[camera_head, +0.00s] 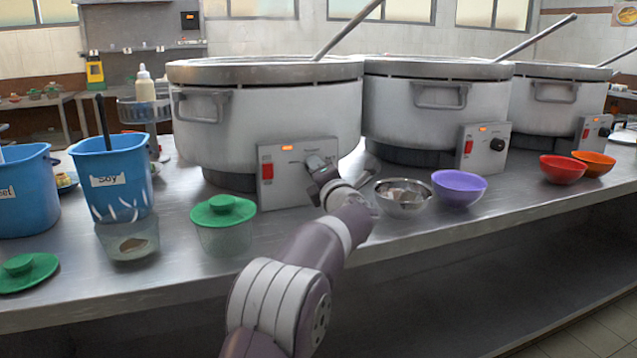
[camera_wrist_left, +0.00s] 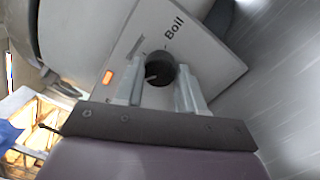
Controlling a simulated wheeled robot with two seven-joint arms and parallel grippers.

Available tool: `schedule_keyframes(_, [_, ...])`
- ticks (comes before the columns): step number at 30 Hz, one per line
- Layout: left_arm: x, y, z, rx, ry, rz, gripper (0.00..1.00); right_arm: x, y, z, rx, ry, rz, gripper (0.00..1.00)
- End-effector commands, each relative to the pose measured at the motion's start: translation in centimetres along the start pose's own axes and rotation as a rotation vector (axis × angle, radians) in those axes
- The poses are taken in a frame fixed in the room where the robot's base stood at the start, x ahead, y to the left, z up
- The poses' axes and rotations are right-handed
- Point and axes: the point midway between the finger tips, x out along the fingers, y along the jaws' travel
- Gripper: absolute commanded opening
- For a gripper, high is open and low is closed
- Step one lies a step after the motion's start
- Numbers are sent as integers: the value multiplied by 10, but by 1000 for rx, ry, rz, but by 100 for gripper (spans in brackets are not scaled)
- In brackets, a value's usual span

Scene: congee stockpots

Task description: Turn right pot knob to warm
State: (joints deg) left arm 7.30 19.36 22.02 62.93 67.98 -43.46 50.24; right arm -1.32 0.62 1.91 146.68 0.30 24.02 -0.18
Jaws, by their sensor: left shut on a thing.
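Three large white stockpots stand in a row: the left pot (camera_head: 265,110), the middle pot (camera_head: 435,105) and the right pot (camera_head: 558,100). My left gripper (camera_head: 318,165) is at the control panel (camera_head: 280,180) of the left pot and hides its knob in the head view. In the left wrist view, my left gripper (camera_wrist_left: 158,88) is shut on the black knob (camera_wrist_left: 158,72), with a finger on either side. The word "Boil" (camera_wrist_left: 174,26) shows beyond the knob. The middle knob (camera_head: 497,144) and right knob (camera_head: 604,131) are untouched. My right gripper is not in view.
A steel bowl (camera_head: 404,198) and a purple bowl (camera_head: 459,188) stand right of my arm. A green-lidded container (camera_head: 224,220) and blue buckets (camera_head: 112,180) stand left. Red (camera_head: 562,169) and orange (camera_head: 594,163) bowls stand farther right.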

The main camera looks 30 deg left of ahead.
Motion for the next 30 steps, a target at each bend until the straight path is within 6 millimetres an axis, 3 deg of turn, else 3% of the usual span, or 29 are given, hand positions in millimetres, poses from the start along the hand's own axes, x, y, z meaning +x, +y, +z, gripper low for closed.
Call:
schedule_keyframes(12, [0, -3, -1, -188, 10, 10, 8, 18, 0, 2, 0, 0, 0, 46])
schedule_keyframes(29, [0, -2, 0, -218, 12, 12, 8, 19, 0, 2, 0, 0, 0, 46])
schedule_keyframes(30, [0, -2, 0, -218, 12, 12, 42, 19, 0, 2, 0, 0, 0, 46])
